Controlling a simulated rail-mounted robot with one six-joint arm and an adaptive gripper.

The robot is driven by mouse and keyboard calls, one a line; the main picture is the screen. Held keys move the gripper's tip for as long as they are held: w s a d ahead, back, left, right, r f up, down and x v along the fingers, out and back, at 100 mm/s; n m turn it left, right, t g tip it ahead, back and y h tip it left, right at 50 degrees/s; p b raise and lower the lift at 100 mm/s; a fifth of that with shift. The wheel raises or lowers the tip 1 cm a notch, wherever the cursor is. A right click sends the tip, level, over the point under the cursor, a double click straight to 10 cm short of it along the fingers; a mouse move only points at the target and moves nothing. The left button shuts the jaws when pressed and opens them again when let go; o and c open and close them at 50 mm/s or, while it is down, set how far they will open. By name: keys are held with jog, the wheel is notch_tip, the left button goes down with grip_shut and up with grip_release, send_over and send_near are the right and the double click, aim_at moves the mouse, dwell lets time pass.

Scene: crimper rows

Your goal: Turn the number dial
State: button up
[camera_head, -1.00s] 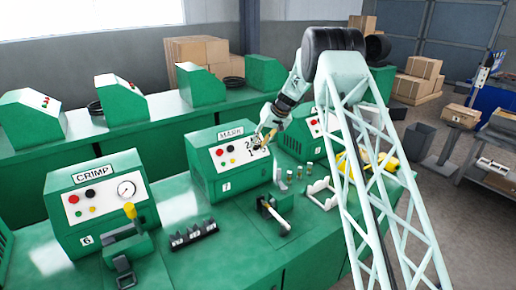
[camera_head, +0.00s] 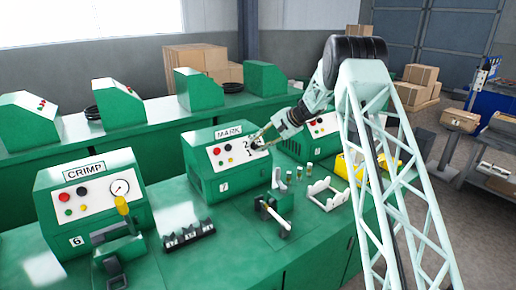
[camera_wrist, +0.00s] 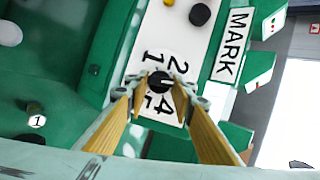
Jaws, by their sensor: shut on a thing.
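The number dial (camera_wrist: 156,80) is a small black knob on the white panel of the green MARK machine (camera_head: 205,178). Numbers 1, 2 and 4 show around it in the wrist view; part of the ring is hidden by my fingers. My gripper (camera_wrist: 158,84) has its yellow-padded fingers on both sides of the knob, closed on it. In the head view my gripper (camera_head: 258,140) reaches the right part of the panel from the upper right, and the dial is mostly hidden there.
Red, black and yellow buttons (camera_head: 227,149) sit left of the dial. The CRIMP machine (camera_head: 58,215) with a gauge stands at left. A lever fixture (camera_head: 275,215), small cylinders (camera_head: 310,168), a white rack (camera_head: 327,194) and a black holder (camera_head: 188,235) stand on the green bench.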

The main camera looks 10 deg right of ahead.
jog(key=shift+m+t+b, duration=0.4)
jog(key=shift+m+b, duration=0.15)
jog(key=shift+m, duration=0.45)
jog(key=o, duration=0.8)
jog(key=shift+o, duration=0.2)
jog(key=shift+f, duration=0.1)
jog(key=shift+s+d, duration=0.1)
jog(key=v, duration=1.1)
jog(key=shift+d+r, duration=0.25)
jog(key=shift+d, duration=0.15)
jog(key=shift+s+r, duration=0.1)
jog(key=shift+s, duration=0.05)
